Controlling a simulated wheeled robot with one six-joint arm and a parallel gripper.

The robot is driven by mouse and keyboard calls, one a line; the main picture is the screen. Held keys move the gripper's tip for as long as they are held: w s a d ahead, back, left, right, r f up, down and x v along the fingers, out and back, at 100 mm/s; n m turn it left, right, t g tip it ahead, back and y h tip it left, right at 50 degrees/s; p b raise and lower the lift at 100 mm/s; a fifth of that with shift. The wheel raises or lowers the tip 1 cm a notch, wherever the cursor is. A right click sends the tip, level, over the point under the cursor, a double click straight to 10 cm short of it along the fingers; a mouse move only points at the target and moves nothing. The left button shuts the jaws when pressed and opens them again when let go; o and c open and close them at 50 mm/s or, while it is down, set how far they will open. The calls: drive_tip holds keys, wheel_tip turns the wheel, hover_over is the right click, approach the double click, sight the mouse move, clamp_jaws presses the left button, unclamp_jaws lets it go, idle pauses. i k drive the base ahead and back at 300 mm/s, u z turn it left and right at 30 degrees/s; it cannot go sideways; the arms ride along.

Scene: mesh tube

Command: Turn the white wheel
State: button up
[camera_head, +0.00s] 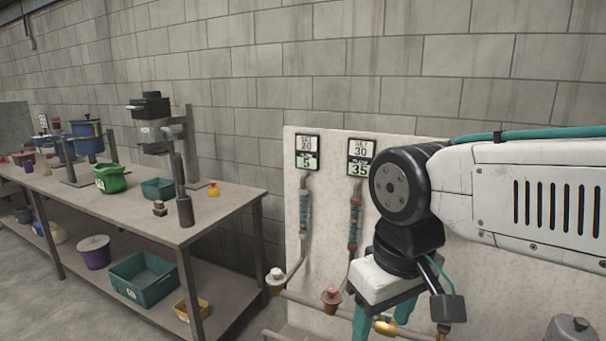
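The white wheel (275,275) sits on a brass-coloured valve at the left end of a low pipe, in front of a pale panel (425,150). My gripper (384,322) is to its right, clear of it, and points down. Its two teal fingers stand apart, and their tips run to the bottom edge of the picture. A brass-coloured fitting shows between the fingers, apparently behind them. A gauge sign (307,153) reading SET 20 and a lower figure 5 hangs over a tube (304,213) above the white wheel.
A reddish wheel (331,293) stands between the white wheel and my gripper. Its sign (361,158) reads SET 30 and 35. A workbench (130,205) with pots and tools stands on the left, its corner close to the white wheel. A grey object (572,331) is at bottom right.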

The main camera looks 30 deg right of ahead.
sight(275, 278)
drive_tip(key=u, duration=0.05)
drive_tip(key=k, duration=0.6)
drive_tip(key=u, duration=0.4)
drive_tip(key=i, duration=1.6)
drive_tip(key=z, duration=0.45)
